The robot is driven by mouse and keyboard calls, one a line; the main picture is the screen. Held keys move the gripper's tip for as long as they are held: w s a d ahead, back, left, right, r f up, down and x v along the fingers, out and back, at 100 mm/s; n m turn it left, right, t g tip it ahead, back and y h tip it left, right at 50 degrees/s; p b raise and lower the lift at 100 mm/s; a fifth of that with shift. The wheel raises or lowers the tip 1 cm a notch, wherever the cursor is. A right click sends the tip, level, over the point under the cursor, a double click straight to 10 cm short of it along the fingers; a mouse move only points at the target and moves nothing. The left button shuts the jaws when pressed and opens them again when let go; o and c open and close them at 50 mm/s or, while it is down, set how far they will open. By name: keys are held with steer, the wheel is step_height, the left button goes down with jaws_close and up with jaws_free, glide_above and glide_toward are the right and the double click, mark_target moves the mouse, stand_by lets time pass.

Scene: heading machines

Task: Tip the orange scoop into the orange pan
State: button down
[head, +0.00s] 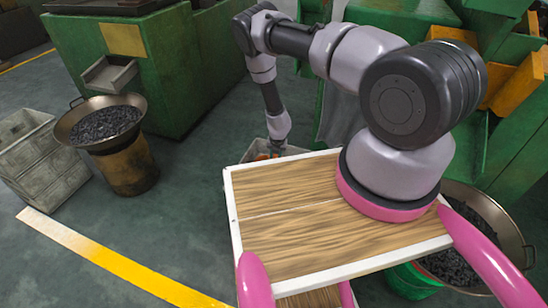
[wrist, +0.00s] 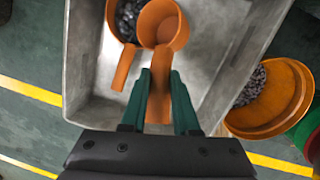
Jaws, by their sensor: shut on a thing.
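My gripper (wrist: 160,78) is shut on the handle of an orange scoop (wrist: 164,27) in the wrist view. The handle runs between the green fingers, and the scoop's cup lies ahead of them, over a grey crate (wrist: 85,60). The inside of the cup that I can see looks bare orange. A second orange scoop (wrist: 126,68) with dark pieces in its cup lies beside it to the left. The orange pan (wrist: 288,92) is outside the crate to the right, with dark pieces at its left part. In the head view my gripper (head: 277,148) is small behind the wooden top.
In the head view a metal pan of dark pieces (head: 103,122) stands on a drum at left, beside grey crates (head: 40,165). Green machines (head: 150,75) stand behind. Another metal pan (head: 487,212) is at right. Floor at lower left is clear.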

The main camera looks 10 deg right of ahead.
steer(key=shift+s+d+f+t+y, duration=0.35)
steer(key=shift+d+f+t+y, duration=0.1)
steer(key=shift+t+y, duration=0.25)
steer(key=shift+s+d+r+t+y, duration=0.15)
steer(key=shift+r+t+y, duration=0.15)
steer(key=shift+t+y, duration=0.25)
steer(key=shift+s+d+r+t+y, duration=0.1)
steer(key=shift+r+t+y, duration=0.2)
steer(key=shift+t+y, duration=0.25)
